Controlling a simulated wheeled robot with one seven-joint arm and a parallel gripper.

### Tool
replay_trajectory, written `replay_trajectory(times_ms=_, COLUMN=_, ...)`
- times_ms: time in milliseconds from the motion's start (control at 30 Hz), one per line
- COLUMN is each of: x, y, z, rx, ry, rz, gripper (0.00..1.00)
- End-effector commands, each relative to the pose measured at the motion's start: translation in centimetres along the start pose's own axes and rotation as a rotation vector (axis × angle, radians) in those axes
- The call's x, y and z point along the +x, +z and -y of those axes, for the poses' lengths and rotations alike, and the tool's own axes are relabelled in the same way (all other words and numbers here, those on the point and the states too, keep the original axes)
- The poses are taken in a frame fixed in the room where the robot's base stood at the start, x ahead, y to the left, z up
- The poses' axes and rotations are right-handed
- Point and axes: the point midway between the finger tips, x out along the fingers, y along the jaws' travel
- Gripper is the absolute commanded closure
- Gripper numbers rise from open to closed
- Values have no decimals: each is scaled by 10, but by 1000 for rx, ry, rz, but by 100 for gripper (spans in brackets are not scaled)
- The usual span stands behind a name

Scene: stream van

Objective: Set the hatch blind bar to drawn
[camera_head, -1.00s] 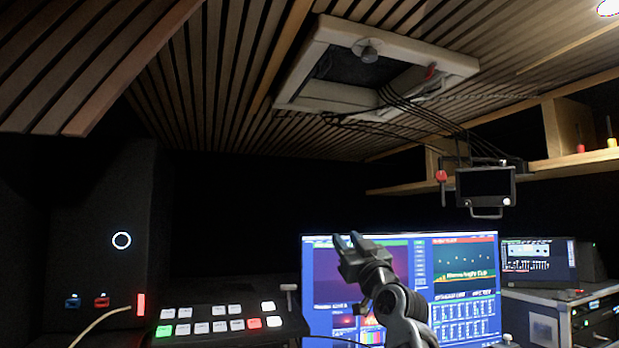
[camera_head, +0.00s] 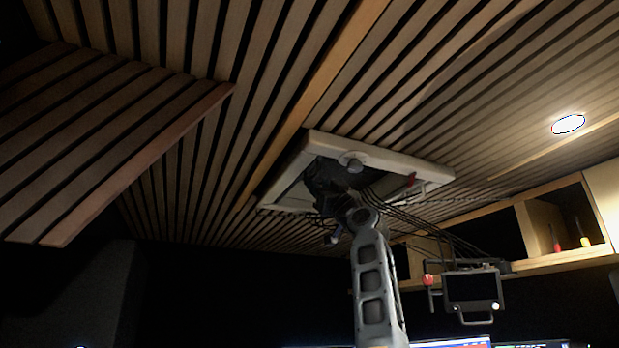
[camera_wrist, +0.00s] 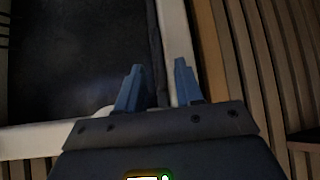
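The ceiling hatch has a pale frame (camera_head: 408,165) around a dark opening. I cannot clearly pick out the blind bar. My gripper (camera_wrist: 158,70) is open, with two bluish fingers apart and nothing seen between them. In the head view my arm reaches up in front of the hatch and hides part of its near side. In the wrist view the dark panel (camera_wrist: 80,50) and pale hatch frame (camera_wrist: 174,35) lie beyond the fingers.
Wooden slats (camera_head: 450,90) cover the ceiling around the hatch. Black cables hang from its right side. A small monitor (camera_head: 472,287) hangs lower right, below a wooden shelf (camera_head: 560,257). A lowered slatted panel (camera_head: 100,140) is at left.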

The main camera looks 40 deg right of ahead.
Motion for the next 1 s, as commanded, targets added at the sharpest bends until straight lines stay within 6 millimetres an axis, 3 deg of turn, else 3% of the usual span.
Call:
replay_trajectory(times_ms=100, x=24, y=-4, z=-1, rx=1, ry=-1, rz=0, gripper=64)
replay_trajectory(times_ms=300, x=48, y=-2, z=0, rx=1, ry=-1, rz=1, gripper=64)
replay_trajectory(times_ms=733, x=57, y=0, z=0, rx=0, ry=0, rz=0, gripper=64)
replay_trajectory(times_ms=1000, x=57, y=0, z=0, rx=0, ry=0, rz=0, gripper=88)
